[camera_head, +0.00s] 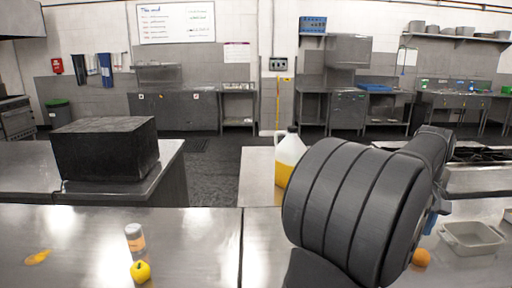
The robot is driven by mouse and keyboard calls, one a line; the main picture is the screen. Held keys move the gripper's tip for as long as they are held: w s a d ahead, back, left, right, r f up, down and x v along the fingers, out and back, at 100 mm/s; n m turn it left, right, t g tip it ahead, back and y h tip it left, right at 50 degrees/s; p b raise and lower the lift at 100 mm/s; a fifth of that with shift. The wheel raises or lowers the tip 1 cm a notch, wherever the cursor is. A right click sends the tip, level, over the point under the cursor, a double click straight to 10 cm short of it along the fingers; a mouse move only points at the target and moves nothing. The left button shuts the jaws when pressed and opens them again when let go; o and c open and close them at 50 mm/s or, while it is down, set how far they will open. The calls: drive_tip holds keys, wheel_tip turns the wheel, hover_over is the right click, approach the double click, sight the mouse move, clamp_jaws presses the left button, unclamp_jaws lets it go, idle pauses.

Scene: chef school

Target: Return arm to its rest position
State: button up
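My own dark grey arm fills the right centre of the head view, with a large ribbed joint in front and a further link running up to the right. My gripper's fingers cannot be made out; they are out of the picture or hidden behind the arm. A small blue part shows at the arm's right side.
A steel counter (200,238) holds a can (135,238), a yellow apple (141,271), an orange fruit (421,257) and a metal tray (471,237). A jug (289,153) of yellow liquid stands behind, partly covered by my arm. A black box (104,149) is at left.

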drive_tip(key=w+a+f+n, duration=0.3)
drive_tip(key=w+a+n, duration=0.2)
drive_tip(key=w+a, duration=1.15)
drive_tip(key=w+a+f+n, duration=0.1)
drive_tip(key=w+a+n, duration=0.1)
drive_tip(key=a, duration=1.1)
drive_tip(key=w+a+f+n, duration=0.1)
drive_tip(key=a+n, duration=0.1)
drive_tip(key=a, duration=1)
drive_tip(key=shift+w+a+f, duration=0.15)
drive_tip(key=shift+w+a, duration=0.2)
drive_tip(key=shift+a, duration=0.05)
drive_tip(key=shift+o, duration=0.4)
